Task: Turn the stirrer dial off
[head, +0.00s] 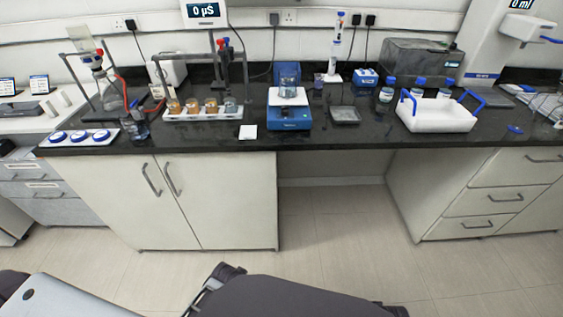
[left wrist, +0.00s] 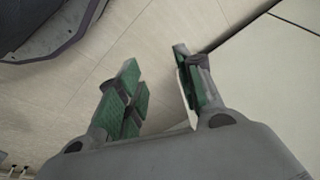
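The stirrer (head: 289,118) is a blue box with a white top plate, standing on the black bench near the middle of the head view. A glass beaker (head: 289,78) with bluish liquid stands on its plate. The dial is too small to make out on the blue front. My left gripper (left wrist: 160,92) shows in the left wrist view, open and empty, its green-padded fingers apart above the pale tiled floor. It is well away from the stirrer. My right gripper is not in view.
A rack of beakers (head: 203,112) stands left of the stirrer, with a white square (head: 248,132) between. A grey tray (head: 345,115) and a white carrier with blue handles (head: 438,115) stand to the right. The bench front (head: 330,140) before the stirrer is clear.

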